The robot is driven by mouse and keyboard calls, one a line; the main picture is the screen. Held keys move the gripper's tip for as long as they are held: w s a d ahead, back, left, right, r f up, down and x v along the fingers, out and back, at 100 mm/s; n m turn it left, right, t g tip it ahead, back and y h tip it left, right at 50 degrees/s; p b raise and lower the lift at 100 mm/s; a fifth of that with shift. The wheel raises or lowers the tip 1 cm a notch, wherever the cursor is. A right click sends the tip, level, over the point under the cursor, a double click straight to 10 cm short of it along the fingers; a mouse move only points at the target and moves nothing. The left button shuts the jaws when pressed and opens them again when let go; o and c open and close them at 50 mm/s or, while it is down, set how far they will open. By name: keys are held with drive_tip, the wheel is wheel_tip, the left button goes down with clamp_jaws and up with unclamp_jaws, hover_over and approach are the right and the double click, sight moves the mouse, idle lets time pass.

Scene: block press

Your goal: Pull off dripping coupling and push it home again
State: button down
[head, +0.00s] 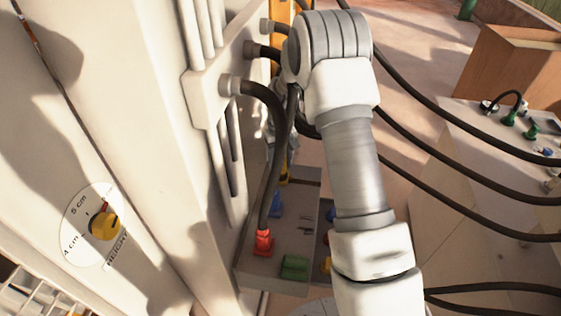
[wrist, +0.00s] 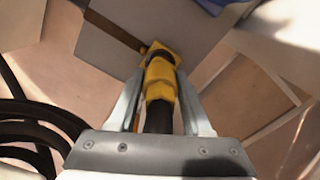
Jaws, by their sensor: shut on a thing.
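In the wrist view my gripper (wrist: 159,82) is shut on a yellow coupling (wrist: 158,78), one finger on each side, with a black hose (wrist: 158,120) running back from it. The coupling's front end is at a yellow square piece (wrist: 165,50) at the edge of a grey plate (wrist: 115,50); I cannot tell whether it is fully seated. In the head view my gripper (head: 284,148) is mostly hidden behind my arm and a hose, above the far end of the grey coupling block (head: 270,284). A bit of yellow (head: 285,174) shows beneath it. No drip is clearly visible.
The block also carries a blue coupling (head: 277,205), a red coupling (head: 263,243) with a black hose, and a green one (head: 294,267). The white machine wall (head: 150,150) with a yellow height knob (head: 105,226) stands close left. Black hoses (head: 440,170) cross at right.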

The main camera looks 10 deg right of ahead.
drive_tip(key=shift+f+b, duration=0.5)
drive_tip(key=shift+f, duration=0.2)
idle(0.3)
drive_tip(key=shift+c, duration=1.3)
unclamp_jaws()
wheel_tip(320, 180, up, 12)
drive_tip(key=shift+r, duration=0.1)
drive_tip(key=shift+s, duration=0.15)
